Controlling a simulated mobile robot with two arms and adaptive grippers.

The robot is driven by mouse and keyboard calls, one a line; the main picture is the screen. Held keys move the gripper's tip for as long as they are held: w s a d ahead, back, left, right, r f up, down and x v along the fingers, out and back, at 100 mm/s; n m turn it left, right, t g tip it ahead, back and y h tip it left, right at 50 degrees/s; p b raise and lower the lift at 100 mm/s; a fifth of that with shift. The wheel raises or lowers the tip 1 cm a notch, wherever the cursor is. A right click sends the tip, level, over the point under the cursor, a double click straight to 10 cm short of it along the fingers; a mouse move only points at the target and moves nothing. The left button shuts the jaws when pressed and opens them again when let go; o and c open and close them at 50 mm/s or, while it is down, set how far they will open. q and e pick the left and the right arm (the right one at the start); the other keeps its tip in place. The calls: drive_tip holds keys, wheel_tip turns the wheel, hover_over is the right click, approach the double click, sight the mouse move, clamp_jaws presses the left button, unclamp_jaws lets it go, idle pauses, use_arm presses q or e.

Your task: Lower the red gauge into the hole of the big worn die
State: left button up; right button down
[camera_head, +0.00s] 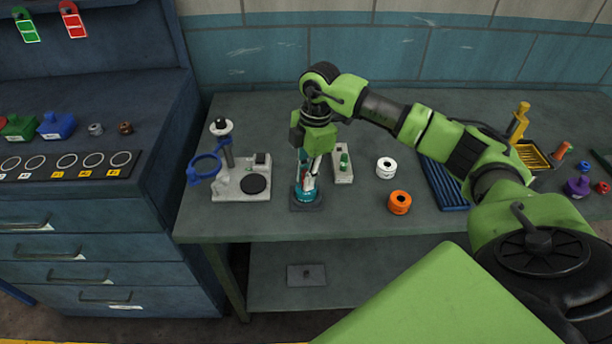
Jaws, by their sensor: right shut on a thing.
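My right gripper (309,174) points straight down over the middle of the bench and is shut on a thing. A small red part shows between its fingers, which I take for the red gauge (303,185); the rest of it is hidden. Directly below is a teal round piece (307,197) on a dark square base, partly covered by the fingers. I cannot tell whether the gauge touches it or is inside it, or whether this piece is the big worn die. My left gripper is not in view.
Left of the gripper stands a grey fixture (229,191) with a post and a blue ring (203,168). To the right are a grey block with a green part (343,163), a white ring (386,168), an orange ring (399,203) and a blue tray (446,187).

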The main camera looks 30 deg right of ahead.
drive_tip(key=shift+f+p, duration=0.4)
drive_tip(key=shift+f, duration=0.25)
idle(3.4)
drive_tip(key=c, duration=1.9)
unclamp_jaws()
drive_tip(key=r, duration=0.4)
drive_tip(key=d+r, duration=0.1)
drive_tip(key=r, duration=0.7)
drive_tip(key=shift+s+d, duration=0.1)
drive_tip(key=shift+d, duration=0.1)
